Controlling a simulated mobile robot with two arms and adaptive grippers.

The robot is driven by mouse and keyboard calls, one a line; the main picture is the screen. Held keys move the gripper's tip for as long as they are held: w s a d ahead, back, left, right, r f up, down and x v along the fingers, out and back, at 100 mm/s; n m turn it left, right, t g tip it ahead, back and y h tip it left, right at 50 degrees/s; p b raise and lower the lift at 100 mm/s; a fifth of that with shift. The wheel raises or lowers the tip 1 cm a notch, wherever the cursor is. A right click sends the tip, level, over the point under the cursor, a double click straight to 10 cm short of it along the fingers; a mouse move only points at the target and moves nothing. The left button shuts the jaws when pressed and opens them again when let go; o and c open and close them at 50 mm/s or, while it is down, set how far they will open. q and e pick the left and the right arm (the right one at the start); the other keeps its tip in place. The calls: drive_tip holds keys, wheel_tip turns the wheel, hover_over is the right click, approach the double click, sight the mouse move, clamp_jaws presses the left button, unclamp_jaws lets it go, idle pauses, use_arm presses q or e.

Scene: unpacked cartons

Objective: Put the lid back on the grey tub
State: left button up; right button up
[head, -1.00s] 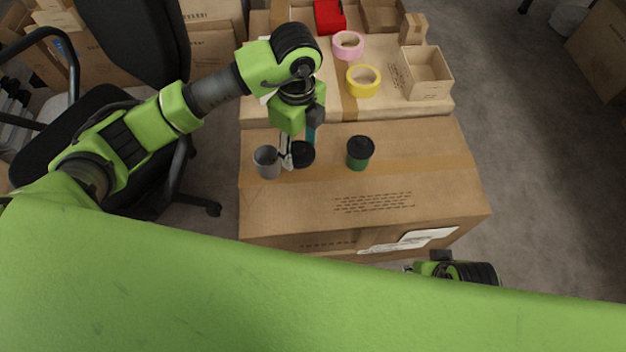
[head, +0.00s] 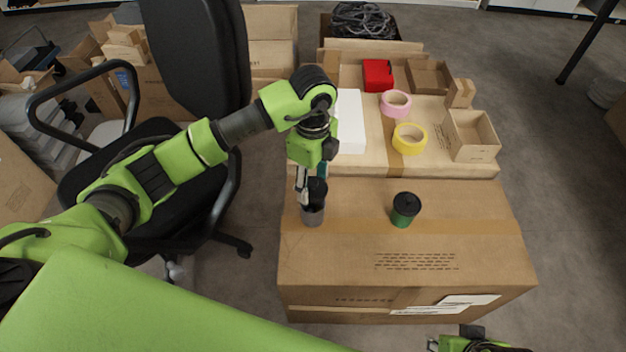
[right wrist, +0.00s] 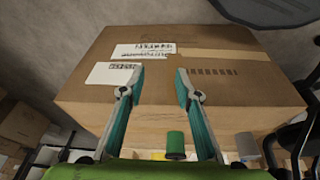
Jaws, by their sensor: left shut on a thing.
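The grey tub (head: 312,217) stands upright on the left part of the large carton's top in the head view. A black lid (head: 318,188) is in my left gripper (head: 305,184), right above the tub's mouth. The lid looks tilted, and I cannot tell whether it touches the rim. The lid and fingers hide most of the tub's opening. My right gripper (right wrist: 160,75) is open and empty in front of the large carton in the right wrist view. Only a bit of it shows at the head view's bottom edge.
A green tub with a black lid (head: 405,208) stands to the right on the large carton (head: 340,262). Behind are yellow tape (head: 409,139), pink tape (head: 396,103), a red box (head: 378,74) and an open small carton (head: 472,136). An office chair (head: 190,60) is at left.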

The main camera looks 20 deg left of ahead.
sight(313, 193)
use_arm(q)
drive_tip(key=shift+f, duration=0.4)
wheel_tip(313, 193, down, 2)
drive_tip(key=b, duration=0.2)
drive_tip(key=shift+b, duration=0.3)
drive_tip(key=shift+f, duration=0.8)
drive_tip(key=shift+f+b, duration=0.3)
drive_tip(key=shift+b, duration=0.1)
use_arm(e)
drive_tip(key=w+a+r+t, duration=0.1)
drive_tip(key=w+t, duration=0.2)
drive_tip(key=w, duration=0.2)
drive_tip(key=shift+w+a+r+y, duration=0.2)
drive_tip(key=shift+w+a+y, duration=0.2)
drive_tip(key=shift+s+d, duration=0.1)
drive_tip(key=shift+s, duration=0.1)
drive_tip(key=shift+s+d+f, duration=0.1)
drive_tip(key=shift+s+f, duration=0.05)
drive_tip(key=shift+s, duration=0.05)
drive_tip(key=shift+s, duration=0.1)
